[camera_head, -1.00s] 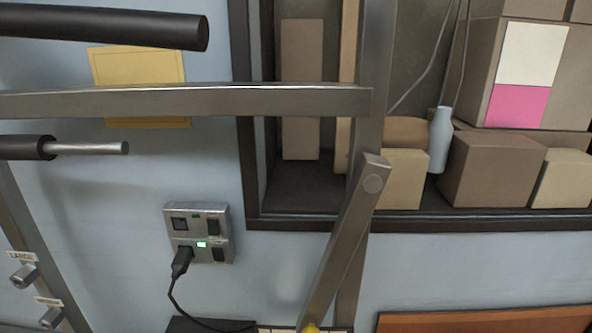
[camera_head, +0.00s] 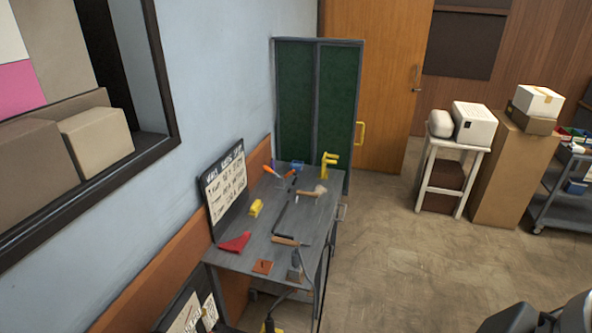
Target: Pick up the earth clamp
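I cannot pick out the earth clamp for certain among the small tools on the grey workbench (camera_head: 228,258). A dark grey item (camera_head: 295,264) stands at the bench's near front corner, with a dark cable hanging just below it. A tool with orange handles (camera_head: 271,172) lies near the back of the bench. A yellow upright tool (camera_head: 328,165) stands at the far right corner. Neither of my grippers shows in the head view. Dark rounded shapes at the bottom right corner are cut off and look like parts of me.
A green screen (camera_head: 296,100) stands beyond. The floor (camera_head: 400,255) right of the bench is clear. A trolley (camera_head: 566,195) stands far right.

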